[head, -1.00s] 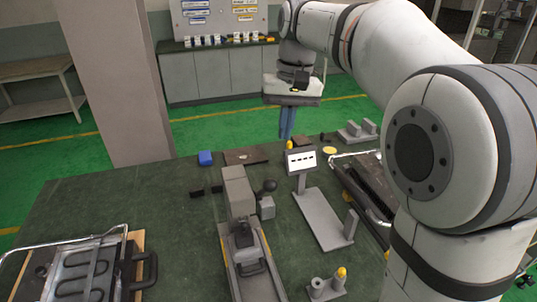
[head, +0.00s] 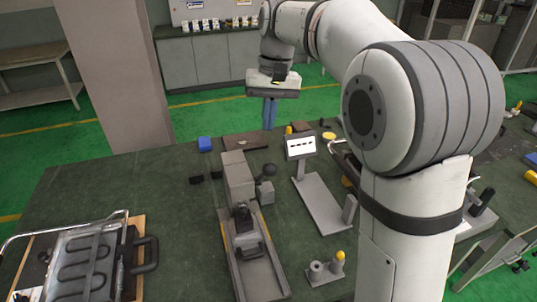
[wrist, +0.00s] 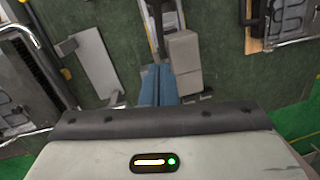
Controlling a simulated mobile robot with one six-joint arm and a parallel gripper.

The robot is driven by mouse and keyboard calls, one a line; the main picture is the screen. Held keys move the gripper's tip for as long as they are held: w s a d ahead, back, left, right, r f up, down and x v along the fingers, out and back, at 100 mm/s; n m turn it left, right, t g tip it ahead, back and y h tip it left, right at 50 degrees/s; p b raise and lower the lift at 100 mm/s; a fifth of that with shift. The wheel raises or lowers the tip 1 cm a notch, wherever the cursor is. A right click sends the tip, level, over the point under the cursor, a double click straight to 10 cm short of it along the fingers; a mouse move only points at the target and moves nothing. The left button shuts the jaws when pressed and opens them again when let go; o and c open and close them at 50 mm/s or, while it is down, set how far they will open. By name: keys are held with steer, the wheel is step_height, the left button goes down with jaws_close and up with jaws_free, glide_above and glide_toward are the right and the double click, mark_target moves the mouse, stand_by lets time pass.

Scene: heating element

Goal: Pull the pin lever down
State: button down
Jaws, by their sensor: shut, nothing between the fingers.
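My gripper (head: 269,113) hangs beyond the far edge of the bench, fingers pointing down and pressed together, holding nothing. Its blue fingers (wrist: 157,86) also show closed in the wrist view. The grey fixture (head: 238,180) stands on the bench nearer the head camera, with a long rail (head: 255,270) in front. A lever with a black ball knob (head: 269,170) sticks up at the fixture's right side; I take it as the pin lever. My gripper is apart from it, beyond and above it. In the wrist view the fixture's block (wrist: 184,52) lies beside the fingertips, and the knob cannot be made out.
A small display on a stand (head: 300,147) is right of the fixture. A heating element tray (head: 85,262) is at front left.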

mark_target(263, 175)
steer(key=s+f+p, duration=0.1)
steer(key=s+f, duration=0.2)
steer(key=f, duration=0.4)
steer(key=shift+s+a+f, duration=0.25)
steer(key=shift+s+f, duration=0.1)
steer(key=shift+f, duration=0.05)
steer(key=shift+d, duration=0.15)
steer(key=shift+f, duration=0.15)
